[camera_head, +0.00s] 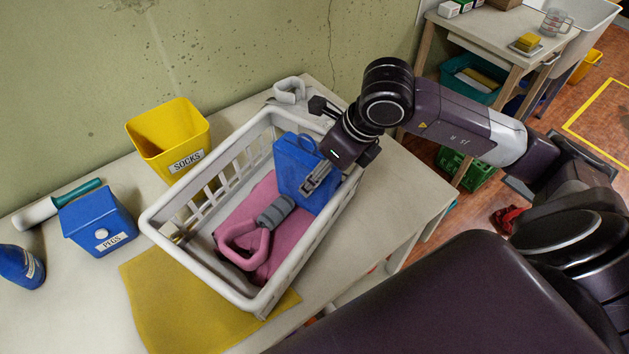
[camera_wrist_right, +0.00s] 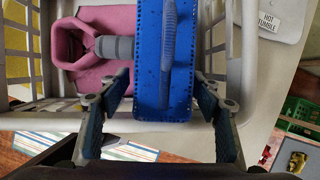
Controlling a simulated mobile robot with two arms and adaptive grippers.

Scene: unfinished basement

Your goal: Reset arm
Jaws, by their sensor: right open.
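My right arm reaches in from the right over the white laundry basket (camera_head: 335,201). My right gripper (camera_head: 318,178) is open at a blue, perforated, handled item (camera_head: 290,160) that stands in the basket's right end. In the right wrist view the blue item (camera_wrist_right: 150,70) lies between the spread fingers of the gripper (camera_wrist_right: 161,88), with a gap showing on the left. I cannot tell whether the right finger touches it. A pink thing with a grey grip (camera_head: 272,213) lies on pink cloth in the basket. My left gripper is not in view.
On the table stand a yellow SOCKS bin (camera_head: 170,138), a blue PEGS box (camera_head: 97,220) and a blue bottle (camera_head: 20,266). A yellow cloth (camera_head: 165,310) lies partly under the basket. Free tabletop (camera_head: 405,190) shows right of the basket. A side table (camera_head: 490,38) stands behind.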

